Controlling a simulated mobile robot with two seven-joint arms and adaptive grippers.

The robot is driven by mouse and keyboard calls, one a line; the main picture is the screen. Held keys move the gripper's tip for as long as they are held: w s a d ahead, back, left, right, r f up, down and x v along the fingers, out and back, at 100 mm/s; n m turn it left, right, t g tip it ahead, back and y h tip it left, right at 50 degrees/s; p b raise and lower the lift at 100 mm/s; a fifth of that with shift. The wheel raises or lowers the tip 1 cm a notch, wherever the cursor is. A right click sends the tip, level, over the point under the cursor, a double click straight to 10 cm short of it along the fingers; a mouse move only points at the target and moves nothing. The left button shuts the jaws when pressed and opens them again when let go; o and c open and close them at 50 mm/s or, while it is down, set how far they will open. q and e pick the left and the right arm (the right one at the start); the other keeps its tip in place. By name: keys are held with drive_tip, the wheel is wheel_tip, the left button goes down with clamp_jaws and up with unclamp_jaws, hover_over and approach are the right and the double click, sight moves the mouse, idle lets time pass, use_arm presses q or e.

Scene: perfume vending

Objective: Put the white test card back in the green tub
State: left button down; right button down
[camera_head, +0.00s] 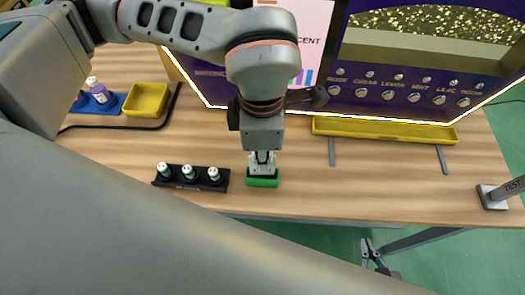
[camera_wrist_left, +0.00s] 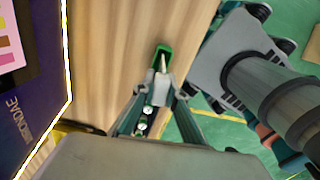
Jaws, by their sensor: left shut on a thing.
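The small green tub (camera_head: 262,182) stands on the wooden table near its front edge. My left gripper (camera_head: 262,160) points down directly over it, with its fingertips at the tub's opening. In the left wrist view, the left gripper (camera_wrist_left: 162,82) is shut on a thin pale piece, the white test card (camera_wrist_left: 162,64). The card's end lies within the outline of the green tub (camera_wrist_left: 163,48); I cannot tell whether it touches the bottom. In the head view the fingers mostly hide the card. My right gripper (camera_head: 367,246) hangs low in front of the table, its jaw gap unclear.
A black rack (camera_head: 190,177) with several small bottles stands left of the tub. A yellow tray (camera_head: 146,99) and a blue holder (camera_head: 100,104) are at the back left. The purple vending machine (camera_head: 400,80) fills the back, with a yellow trough (camera_head: 385,131). A TEST stand (camera_head: 493,197) is at right.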

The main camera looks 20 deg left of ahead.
use_arm(q)
drive_tip(key=shift+f+b, duration=0.4)
drive_tip(key=shift+f, duration=0.55)
use_arm(e)
drive_tip(key=shift+s+f, duration=0.3)
drive_tip(key=shift+f, duration=0.35)
use_arm(q)
drive_tip(key=shift+f, duration=0.45)
use_arm(e)
drive_tip(key=shift+s+f, duration=0.2)
drive_tip(key=shift+f, duration=0.05)
use_arm(q)
drive_tip(key=shift+f, duration=0.2)
drive_tip(key=c, duration=2)
unclamp_jaws()
drive_tip(key=shift+o, duration=0.2)
drive_tip(key=o, duration=0.6)
drive_tip(key=shift+o, duration=0.2)
